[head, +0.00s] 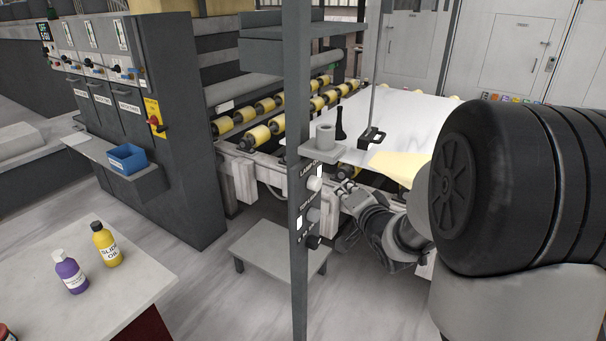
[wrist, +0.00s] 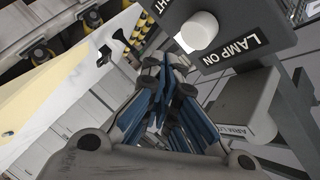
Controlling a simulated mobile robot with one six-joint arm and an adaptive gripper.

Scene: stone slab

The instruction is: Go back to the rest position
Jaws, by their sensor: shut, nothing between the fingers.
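My gripper (head: 347,190) is near the middle of the head view, close to the grey post (head: 299,270) with the knobs. In the wrist view my gripper (wrist: 168,75) shows its dark and blue fingers together, with nothing between them. A white knob (wrist: 197,31) beside the label "LAMP ON" is just beyond the fingertips in the wrist view. In the head view this white knob (head: 315,183) is on the post, left of the gripper. I cannot tell whether the fingers touch it.
A white stone slab (head: 410,125) lies on yellow rollers (head: 258,135) behind the gripper. A low grey table (head: 280,250) stands below. A bench (head: 110,290) at lower left holds a purple bottle (head: 70,272) and a yellow bottle (head: 106,245). A blue bin (head: 127,159) sits on a shelf.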

